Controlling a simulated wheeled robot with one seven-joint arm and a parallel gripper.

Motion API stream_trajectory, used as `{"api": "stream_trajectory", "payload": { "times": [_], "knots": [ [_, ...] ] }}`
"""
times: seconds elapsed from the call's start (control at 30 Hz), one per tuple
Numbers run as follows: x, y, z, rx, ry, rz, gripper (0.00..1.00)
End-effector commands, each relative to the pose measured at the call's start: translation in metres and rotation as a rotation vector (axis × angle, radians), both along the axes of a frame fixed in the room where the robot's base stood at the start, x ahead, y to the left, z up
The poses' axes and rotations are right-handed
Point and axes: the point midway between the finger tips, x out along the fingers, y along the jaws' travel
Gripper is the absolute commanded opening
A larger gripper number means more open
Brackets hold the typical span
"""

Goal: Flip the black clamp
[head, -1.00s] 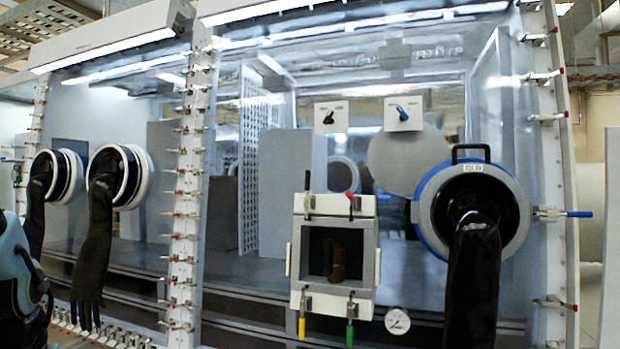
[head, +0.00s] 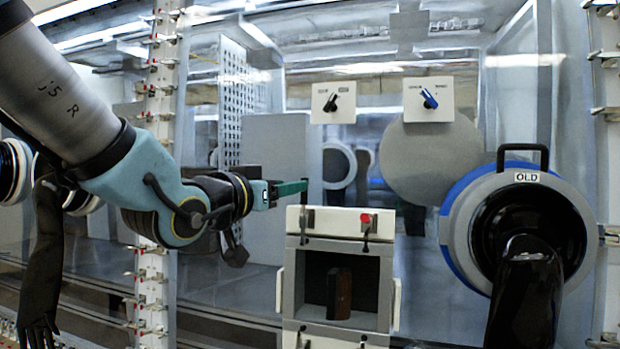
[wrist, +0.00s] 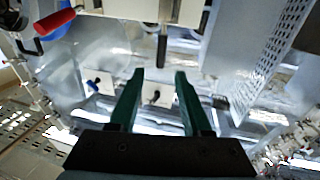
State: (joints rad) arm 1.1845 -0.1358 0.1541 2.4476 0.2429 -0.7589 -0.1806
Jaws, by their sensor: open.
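The black clamp (head: 304,224) is at the top left of the small square box on the glovebox front. In the wrist view its dark handle (wrist: 162,50) stands just beyond the fingertips, about in line with the gap between them. My gripper (head: 288,190) reaches in from the left at the box's top left corner, close to the clamp. In the wrist view my gripper (wrist: 158,76) is open, with two green fingers apart and nothing between them. I cannot tell whether a finger touches the clamp.
A red-tipped clamp (head: 366,220) is at the box's top right; its red handle (wrist: 54,22) juts out in the wrist view. The box (head: 288,268) holds a brown object (head: 340,293). A blue-rimmed glove port (head: 455,235) is to the right. Two switch plates (head: 334,101) hang above.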

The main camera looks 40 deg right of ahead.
Motion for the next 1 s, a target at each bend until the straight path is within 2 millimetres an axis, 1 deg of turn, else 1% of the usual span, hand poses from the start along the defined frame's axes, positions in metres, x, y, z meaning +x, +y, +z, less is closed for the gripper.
{"api": "stream_trajectory", "payload": {
  "times": [0.17,0.4,0.6,0.8,1.0],
  "knots": [
    [0.008,-0.019,0.000,0.006,0.002,0.000,0.48],
    [0.023,-0.056,0.001,0.007,0.002,0.002,0.48],
    [0.033,-0.082,0.000,0.007,0.002,0.002,0.48],
    [0.038,-0.095,-0.001,0.005,0.002,0.003,0.48],
    [0.039,-0.097,-0.002,0.004,0.001,0.003,0.48]
  ]
}}
